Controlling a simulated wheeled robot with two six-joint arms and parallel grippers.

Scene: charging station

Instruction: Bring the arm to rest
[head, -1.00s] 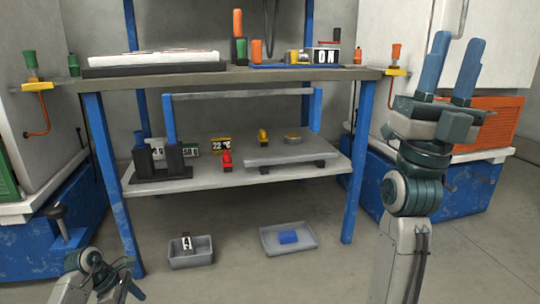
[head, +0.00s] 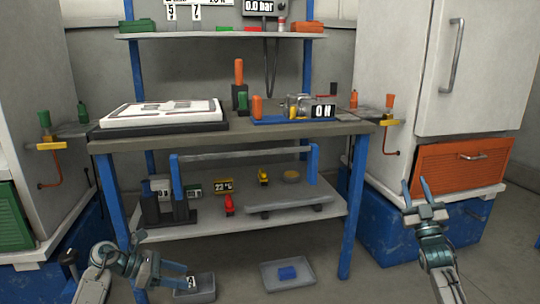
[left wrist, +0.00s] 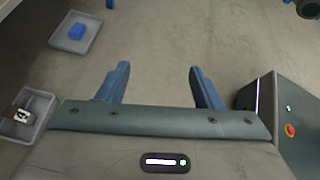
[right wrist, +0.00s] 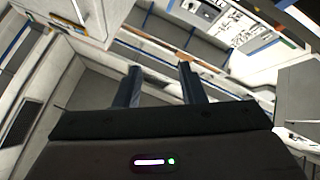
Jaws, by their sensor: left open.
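My left gripper (head: 150,262) is low at the front left in the head view, in front of the bench's left leg. Its two fingers stand wide apart in the left wrist view (left wrist: 157,80), with only floor between them. My right gripper (head: 417,188) points up at the right in the head view, in front of the right cabinet. Its fingers are apart and empty in the right wrist view (right wrist: 160,78). Neither gripper is seen touching anything.
A blue-legged bench (head: 270,137) with a lower shelf (head: 225,228) stands ahead. Two grey bins sit on the floor: one (head: 205,290) beside my left gripper, one with a blue block (head: 288,273). A white cabinet (head: 480,80) with an orange drawer stands at right.

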